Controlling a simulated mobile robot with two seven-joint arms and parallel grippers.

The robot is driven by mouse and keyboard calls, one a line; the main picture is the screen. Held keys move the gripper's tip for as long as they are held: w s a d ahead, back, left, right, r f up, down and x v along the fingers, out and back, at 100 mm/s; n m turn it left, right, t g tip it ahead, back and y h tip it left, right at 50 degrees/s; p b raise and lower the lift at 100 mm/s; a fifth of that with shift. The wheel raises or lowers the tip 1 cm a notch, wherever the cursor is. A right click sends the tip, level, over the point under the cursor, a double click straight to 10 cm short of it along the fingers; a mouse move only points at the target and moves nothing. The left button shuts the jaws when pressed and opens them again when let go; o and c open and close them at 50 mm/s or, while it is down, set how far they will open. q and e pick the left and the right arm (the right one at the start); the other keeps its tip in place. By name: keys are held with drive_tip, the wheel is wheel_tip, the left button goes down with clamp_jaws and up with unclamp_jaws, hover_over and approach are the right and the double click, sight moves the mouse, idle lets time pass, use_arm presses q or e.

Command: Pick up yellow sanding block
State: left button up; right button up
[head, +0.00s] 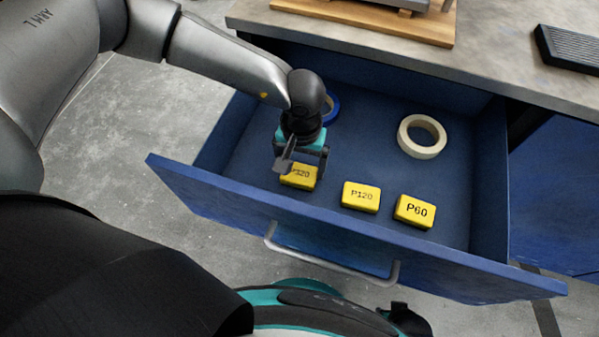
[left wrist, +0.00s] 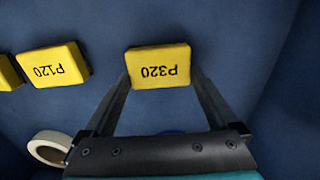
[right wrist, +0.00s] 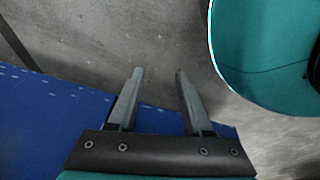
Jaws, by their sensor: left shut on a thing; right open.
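Three yellow sanding blocks lie in the open blue drawer (head: 250,155). The block marked P320 (head: 299,177) is the leftmost in the head view, and it shows upside down in the left wrist view (left wrist: 159,65). My left gripper (head: 291,165) is shut on the P320 block, with a finger at each side of it. The block marked P120 (head: 361,196) lies to its right, and the block marked P60 (head: 414,211) lies further right. My right gripper (right wrist: 160,75) is open and empty, outside the drawer above the grey floor.
A cream tape roll (head: 421,137) lies at the drawer's right rear. A blue ring (head: 332,107) is partly hidden behind my left gripper. The drawer front (head: 340,245) carries a metal handle (head: 330,262). The grey worktop (head: 480,50) overhangs the drawer's back.

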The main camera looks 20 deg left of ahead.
use_arm(q)
drive_tip(key=c, duration=0.4)
drive_tip(key=shift+r, duration=0.15)
drive_tip(key=shift+r, duration=0.2)
wheel_tip(320, 180, up, 9)
drive_tip(key=p, duration=0.3)
wheel_tip(320, 180, up, 10)
drive_tip(key=p, duration=0.2)
hover_over(301, 168)
drive_tip(key=shift+r, duration=0.15)
use_arm(e)
drive_tip(key=s+d+r, duration=0.1)
drive_tip(key=s, duration=0.6)
drive_tip(key=shift+d+r+g, duration=0.15)
drive_tip(key=shift+d+g, duration=0.15)
